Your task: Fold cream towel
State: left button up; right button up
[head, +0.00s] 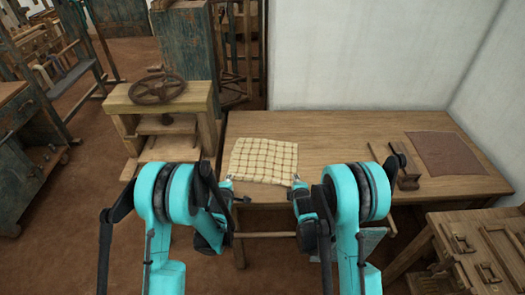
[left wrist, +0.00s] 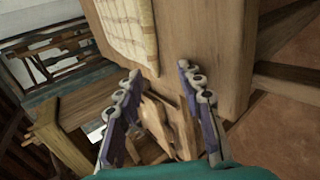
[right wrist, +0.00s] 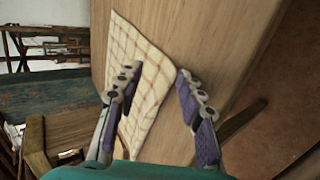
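The cream towel (head: 263,160) with brown check lines lies flat on the wooden table (head: 340,135), near its front left. My left gripper (head: 229,180) is at the towel's front left corner. In the left wrist view its fingers (left wrist: 159,70) are apart and empty, with the towel (left wrist: 128,25) beyond the tips. My right gripper (head: 296,181) is at the front right corner. In the right wrist view its fingers (right wrist: 157,72) are apart, with the towel's edge (right wrist: 148,95) showing between them. I cannot tell if they touch the towel.
A brown cloth (head: 448,152) lies at the table's right, with a dark wood and metal tool (head: 405,170) left of it. A wooden stand with a wheel (head: 157,88) is left of the table. White walls close off the back and right. Bare tabletop lies right of the towel.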

pick_arm(q)
jog(key=shift+r, duration=0.15)
pick_arm(e)
jog(key=shift+r, duration=0.15)
